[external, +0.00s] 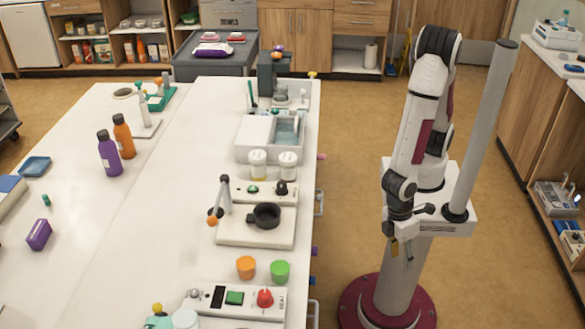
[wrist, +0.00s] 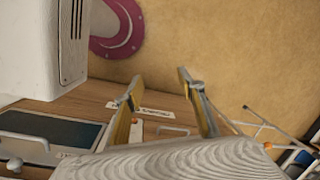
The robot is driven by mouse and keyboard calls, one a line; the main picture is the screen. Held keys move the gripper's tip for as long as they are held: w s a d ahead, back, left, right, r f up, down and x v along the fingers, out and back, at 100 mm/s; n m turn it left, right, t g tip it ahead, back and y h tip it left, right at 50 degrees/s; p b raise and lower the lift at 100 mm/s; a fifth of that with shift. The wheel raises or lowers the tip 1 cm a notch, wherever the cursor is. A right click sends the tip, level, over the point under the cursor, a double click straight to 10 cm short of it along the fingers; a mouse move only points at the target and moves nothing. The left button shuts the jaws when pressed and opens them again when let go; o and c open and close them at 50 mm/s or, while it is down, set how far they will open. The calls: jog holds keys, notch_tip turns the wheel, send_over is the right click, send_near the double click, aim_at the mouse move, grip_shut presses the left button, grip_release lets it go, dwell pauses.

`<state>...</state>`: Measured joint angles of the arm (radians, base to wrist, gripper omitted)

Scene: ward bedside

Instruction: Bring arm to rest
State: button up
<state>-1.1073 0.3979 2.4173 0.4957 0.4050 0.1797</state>
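My arm is folded up on its pedestal at the right of the external view, clear of the long white table. My gripper (external: 402,252) hangs low beside the pedestal, fingers pointing down. In the wrist view my gripper (wrist: 160,78) shows two fingers standing apart with nothing between them, so it is open and empty. Below it are the tan floor and wooden cabinet fronts.
The white table (external: 85,240) stands left of my arm. A wooden side counter (external: 545,110) is at right. Floor between is free.

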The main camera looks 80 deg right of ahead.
jog(key=w+d+r+m+t, duration=0.2)
jog(key=w+d+r+t, duration=0.2)
jog(key=d+r, duration=1)
jog(key=w+d+r+m+t, duration=0.3)
jog(key=w+d+r, duration=0.5)
jog(key=d+r, duration=0.5)
jog(key=shift+w+d+r+t+h, duration=0.15)
jog(key=shift+d+r+t+h, duration=0.2)
jog(key=shift+d, duration=1.7)
dwell(0.7)
